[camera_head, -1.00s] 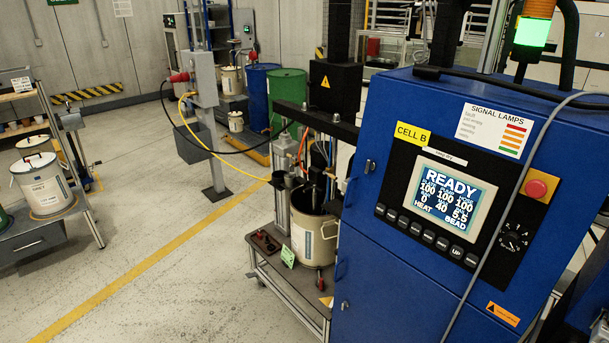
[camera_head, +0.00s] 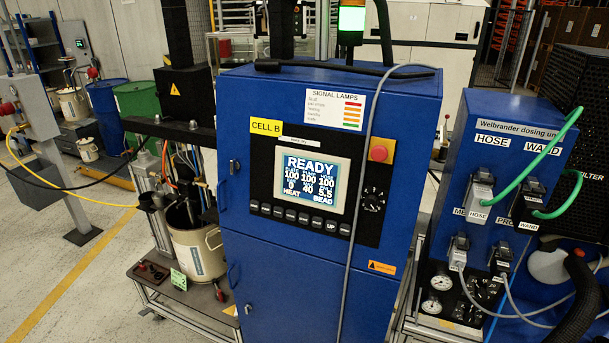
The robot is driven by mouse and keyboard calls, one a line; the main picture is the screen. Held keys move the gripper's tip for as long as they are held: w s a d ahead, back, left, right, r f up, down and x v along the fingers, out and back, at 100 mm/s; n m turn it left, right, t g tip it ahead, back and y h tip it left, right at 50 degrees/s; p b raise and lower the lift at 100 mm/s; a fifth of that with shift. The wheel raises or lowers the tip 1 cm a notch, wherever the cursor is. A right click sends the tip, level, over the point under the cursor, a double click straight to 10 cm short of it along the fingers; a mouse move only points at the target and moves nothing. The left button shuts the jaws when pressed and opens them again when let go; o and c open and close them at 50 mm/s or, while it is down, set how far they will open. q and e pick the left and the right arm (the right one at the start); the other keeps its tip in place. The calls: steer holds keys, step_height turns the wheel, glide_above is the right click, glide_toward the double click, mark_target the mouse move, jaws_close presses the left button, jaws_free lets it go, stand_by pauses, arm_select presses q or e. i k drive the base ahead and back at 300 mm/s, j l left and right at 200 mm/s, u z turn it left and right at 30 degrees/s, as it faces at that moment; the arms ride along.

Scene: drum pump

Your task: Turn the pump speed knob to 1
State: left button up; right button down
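The blue control cabinet (camera_head: 290,285) labelled CELL B stands in the middle of the view. Its screen (camera_head: 309,182) reads READY, with rows of numbers including 100, 100, 100 and 0, 40, 5.5. A small black rotary knob (camera_head: 373,199) with pale marks around it sits right of the screen, below the red emergency button (camera_head: 380,153). I cannot read the knob's setting or its marks. Neither of my grippers shows in the view.
A grey cable hangs down the cabinet front between screen and knob. A dosing unit (camera_head: 505,150) with HOSE and WAND plugs, green and grey hoses and gauges stands right. A pail (camera_head: 196,250) on a cart stands left. The floor at far left is partly clear.

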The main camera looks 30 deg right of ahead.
mark_target(371, 200)
steer(key=z, duration=1.25)
